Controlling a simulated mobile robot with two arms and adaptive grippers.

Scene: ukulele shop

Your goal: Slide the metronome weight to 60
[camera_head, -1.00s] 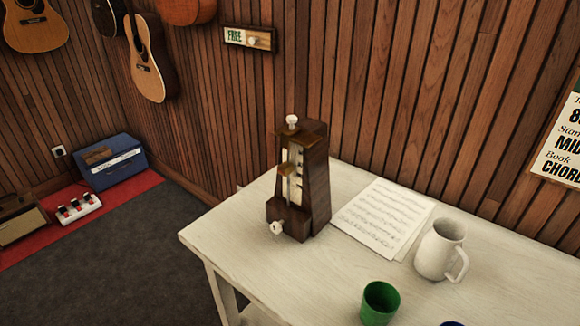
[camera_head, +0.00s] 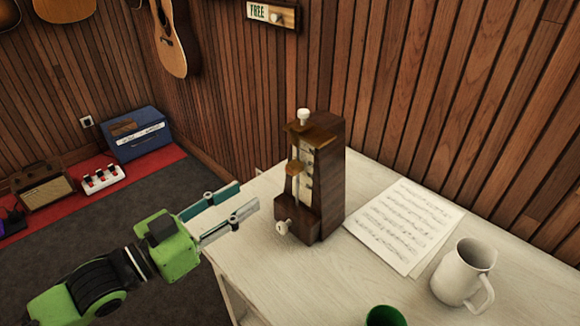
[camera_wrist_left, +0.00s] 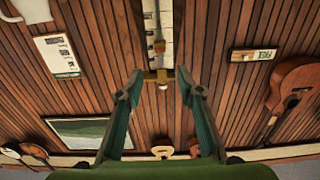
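The metronome (camera_head: 325,185) is a dark wooden, tapering box standing upright on the white table. Its front has a pale scale strip, a brass-coloured bracket at the top, a white knob on top and another low on the front. The tan metronome weight (camera_head: 294,168) sits around mid-height on the front; scale numbers are too small to read. My left gripper (camera_head: 249,194) is open and empty, left of the metronome and apart from it. In the left wrist view, the picture is upside down; the open fingers (camera_wrist_left: 156,84) frame the metronome's top bracket, with the weight (camera_wrist_left: 159,46) beyond.
The white table (camera_head: 300,285) carries sheet music (camera_head: 405,225), a white pitcher (camera_head: 463,273) and a green cup (camera_head: 385,316) to the metronome's right. A wood-panelled wall stands close behind. The table's left edge is near my gripper.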

